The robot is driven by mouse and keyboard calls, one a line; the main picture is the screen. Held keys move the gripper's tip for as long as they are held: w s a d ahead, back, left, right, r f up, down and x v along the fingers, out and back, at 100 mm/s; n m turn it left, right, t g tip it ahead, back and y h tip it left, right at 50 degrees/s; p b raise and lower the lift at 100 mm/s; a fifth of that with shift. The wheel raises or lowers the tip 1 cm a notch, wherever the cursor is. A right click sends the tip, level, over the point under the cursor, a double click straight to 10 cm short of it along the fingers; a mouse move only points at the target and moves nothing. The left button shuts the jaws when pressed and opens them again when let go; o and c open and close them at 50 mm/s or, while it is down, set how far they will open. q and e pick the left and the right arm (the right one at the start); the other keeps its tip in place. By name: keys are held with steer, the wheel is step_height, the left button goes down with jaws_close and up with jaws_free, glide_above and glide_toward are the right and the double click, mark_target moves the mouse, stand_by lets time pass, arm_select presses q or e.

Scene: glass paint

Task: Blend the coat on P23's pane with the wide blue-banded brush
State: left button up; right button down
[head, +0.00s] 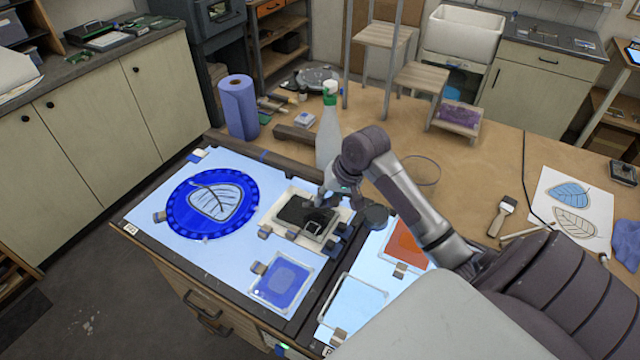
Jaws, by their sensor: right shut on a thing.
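Several panes lie on a lit white table: a round blue pane with a leaf drawing (214,202), a small square blue pane (283,283), an orange pane (402,246) and a clear pane (356,304). I cannot read which one is P23. My right gripper (325,212) points down over a dark pad (292,211) in a pale tray (280,235). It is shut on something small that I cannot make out. I cannot confirm a blue band on any brush. My left gripper is not in view.
A green-topped spray bottle (328,130) stands close behind my right gripper. A blue paper roll (238,107) is at the back left. A wide brush (503,214) and leaf drawings (571,207) lie at the right. An empty glass (420,176) stands behind my right arm.

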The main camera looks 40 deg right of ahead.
steer(key=shift+s+d+f, duration=0.1)
steer(key=shift+s+d, duration=0.2)
steer(key=shift+s, duration=0.5)
steer(key=shift+s+d, duration=0.3)
steer(key=shift+s, duration=0.45)
steer(key=shift+w+r, duration=0.1)
steer(key=shift+r, duration=2.4)
